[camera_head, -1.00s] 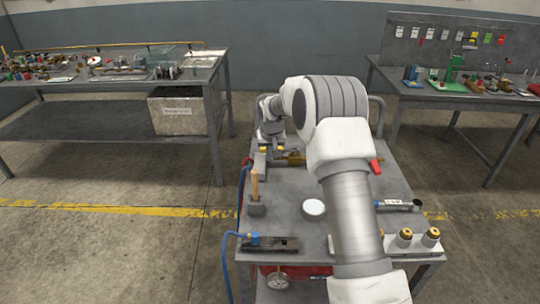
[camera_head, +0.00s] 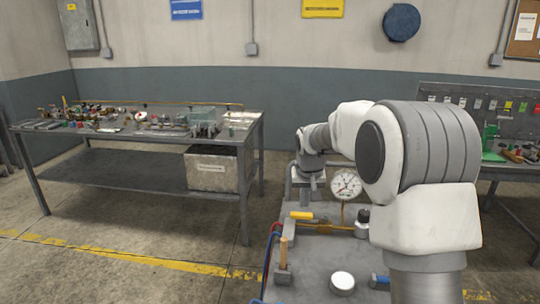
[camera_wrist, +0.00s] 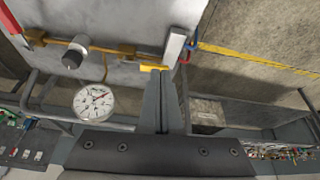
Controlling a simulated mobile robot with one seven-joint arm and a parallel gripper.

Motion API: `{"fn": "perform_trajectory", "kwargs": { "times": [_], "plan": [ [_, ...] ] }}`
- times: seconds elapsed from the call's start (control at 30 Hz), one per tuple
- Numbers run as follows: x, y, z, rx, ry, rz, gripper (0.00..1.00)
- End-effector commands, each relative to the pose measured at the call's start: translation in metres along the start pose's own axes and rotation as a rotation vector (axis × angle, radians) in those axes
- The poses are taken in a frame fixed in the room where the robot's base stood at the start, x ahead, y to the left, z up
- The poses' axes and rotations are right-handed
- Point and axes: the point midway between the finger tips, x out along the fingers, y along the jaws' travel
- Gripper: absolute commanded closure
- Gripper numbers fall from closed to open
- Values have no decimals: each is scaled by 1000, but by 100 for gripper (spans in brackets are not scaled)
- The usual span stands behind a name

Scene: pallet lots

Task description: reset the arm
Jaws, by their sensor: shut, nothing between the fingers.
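My arm reaches out over a grey cart top (camera_head: 315,258) in the head view, bent down at the wrist. My gripper (camera_wrist: 160,74) shows in the wrist view with its two dark fingers together and nothing between them. In the head view the fingers are too small to make out clearly. The fingertips appear close to a yellow part (camera_wrist: 152,68) by the cart top; whether they touch cannot be told. A round white pressure gauge (camera_wrist: 94,102) is to the left of the fingers, and it also shows in the head view (camera_head: 346,184).
A cluttered workbench (camera_head: 150,135) with a grey bin (camera_head: 212,168) below stands left. Open floor lies between.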

Motion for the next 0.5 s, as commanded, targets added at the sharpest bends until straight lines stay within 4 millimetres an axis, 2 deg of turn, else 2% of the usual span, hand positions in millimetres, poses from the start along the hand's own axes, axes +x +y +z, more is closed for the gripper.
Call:
{"fn": "perform_trajectory", "kwargs": {
  "times": [0.03,0.2,0.37,0.5],
  "plan": [
    [-27,2,5,-4,11,2,100],
    [-92,10,34,-18,24,5,100],
    [-145,16,69,-29,38,7,100],
    [-185,22,104,-36,49,4,100]
  ]
}}
